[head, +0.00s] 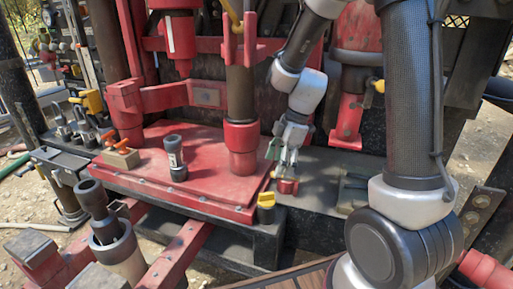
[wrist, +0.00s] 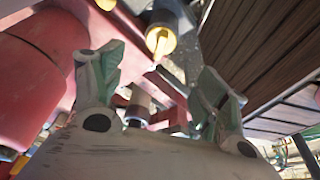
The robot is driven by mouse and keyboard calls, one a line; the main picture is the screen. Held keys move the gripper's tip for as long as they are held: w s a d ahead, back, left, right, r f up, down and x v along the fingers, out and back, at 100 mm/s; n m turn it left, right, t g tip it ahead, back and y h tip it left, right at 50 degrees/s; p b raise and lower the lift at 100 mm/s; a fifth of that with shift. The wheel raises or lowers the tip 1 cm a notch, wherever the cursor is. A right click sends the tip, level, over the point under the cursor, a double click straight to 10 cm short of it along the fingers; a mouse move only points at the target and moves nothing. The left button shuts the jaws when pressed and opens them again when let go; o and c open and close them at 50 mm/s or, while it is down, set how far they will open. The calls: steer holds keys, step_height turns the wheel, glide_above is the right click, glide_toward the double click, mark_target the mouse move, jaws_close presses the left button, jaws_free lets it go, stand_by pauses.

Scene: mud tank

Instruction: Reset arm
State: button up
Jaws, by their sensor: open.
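My gripper (head: 283,160) is open and points down near the right edge of the red platform in the head view. A small red piece with a metal top (head: 287,186) sits just below the fingertips; I cannot tell whether they touch it. In the wrist view the two pale green fingers of my gripper (wrist: 160,85) stand wide apart with nothing held between them. My arm rises from the lower right of the head view and bends down to the gripper.
A red platform (head: 215,165) bears a dark cylinder (head: 176,158) and a thick red-and-black column (head: 241,120). A yellow-capped black post (head: 266,207) stands at its front right corner; a yellow-tipped piece (wrist: 161,40) shows beyond the fingers. Red machinery (head: 352,100) stands behind my gripper.

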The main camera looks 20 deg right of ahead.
steer(key=s+d+r+m+t+h, duration=0.1)
steer(key=s+d+r+m+t, duration=0.1)
steer(key=s+d+r+m, duration=0.3)
steer(key=s+d+r+m+t+h, duration=0.2)
steer(key=s+d+r+m, duration=0.4)
steer(key=s+r+m, duration=0.6)
steer(key=shift+s+d+r, duration=0.15)
steer(key=shift+s+r, duration=0.05)
steer(key=shift+s, duration=0.7)
steer(key=shift+c, duration=0.2)
